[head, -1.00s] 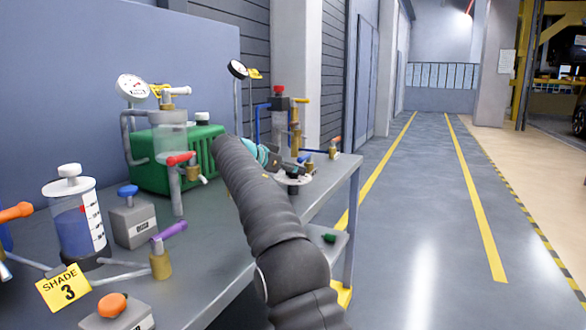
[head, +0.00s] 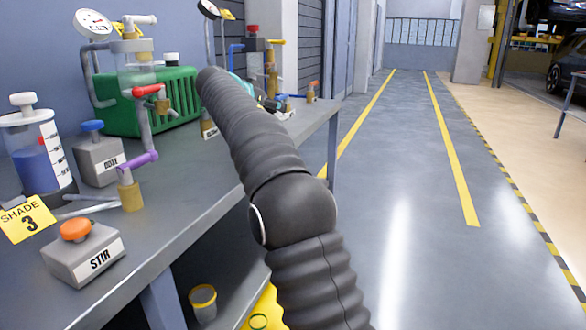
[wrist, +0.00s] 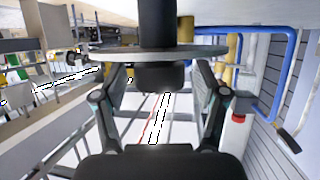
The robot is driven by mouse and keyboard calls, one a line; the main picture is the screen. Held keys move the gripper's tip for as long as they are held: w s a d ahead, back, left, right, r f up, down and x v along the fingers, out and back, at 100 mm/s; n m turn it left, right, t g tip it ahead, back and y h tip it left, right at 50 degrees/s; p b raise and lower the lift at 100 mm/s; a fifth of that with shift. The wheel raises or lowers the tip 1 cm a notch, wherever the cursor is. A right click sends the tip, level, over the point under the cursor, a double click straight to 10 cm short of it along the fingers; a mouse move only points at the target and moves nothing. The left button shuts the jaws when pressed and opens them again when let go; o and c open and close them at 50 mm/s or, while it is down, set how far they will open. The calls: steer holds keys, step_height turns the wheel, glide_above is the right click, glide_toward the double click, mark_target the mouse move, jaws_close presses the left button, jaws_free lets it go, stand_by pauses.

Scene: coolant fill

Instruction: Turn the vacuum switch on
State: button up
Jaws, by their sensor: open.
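My gripper (wrist: 160,88) is open in the wrist view, its two fingers spread on either side of a black knob-like part (wrist: 158,77) under a grey disc (wrist: 160,52). I cannot tell whether the fingers touch it. The wrist picture appears upside down. In the head view my gripper (head: 262,100) is mostly hidden behind my arm, near the bench's far right end. No readable label marks the vacuum switch, so I cannot tell for certain which part it is. A green pump-like unit (head: 118,108) stands on the bench left of my arm.
The bench (head: 195,190) holds a STIR box (head: 85,252) with an orange button, a blue-knobbed box (head: 98,155), a fluid cylinder (head: 40,150) and a red-handled valve (head: 150,92). The aisle floor (head: 400,200) at right is clear.

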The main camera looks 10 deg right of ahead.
steer(key=shift+s+d+f+n+t+y+b, duration=0.1)
steer(key=shift+f+n+t+y+b, duration=0.05)
steer(key=shift+n+t+y+b, duration=0.55)
steer(key=shift+r+n+t+y, duration=0.25)
steer(key=shift+n+t+y, duration=0.25)
steer(key=shift+n+y, duration=0.45)
steer(key=n+t+y+p, duration=0.1)
steer(key=n+y+p, duration=0.1)
steer(key=y+p, duration=0.1)
steer(key=shift+r+n, duration=0.15)
steer(key=shift+n, duration=0.2)
steer(key=shift+f+n+y+p, duration=0.2)
steer(key=shift+n+y+p, duration=0.3)
steer(key=shift+n+y, duration=0.55)
steer(key=shift+t, duration=0.3)
steer(key=shift+f+n+y+b, duration=0.15)
steer(key=shift+n+y+b, duration=0.3)
steer(key=shift+n+y, duration=0.55)
steer(key=shift+n+y+b, duration=0.35)
steer(key=shift+y+b, duration=0.3)
steer(key=shift+y, duration=0.05)
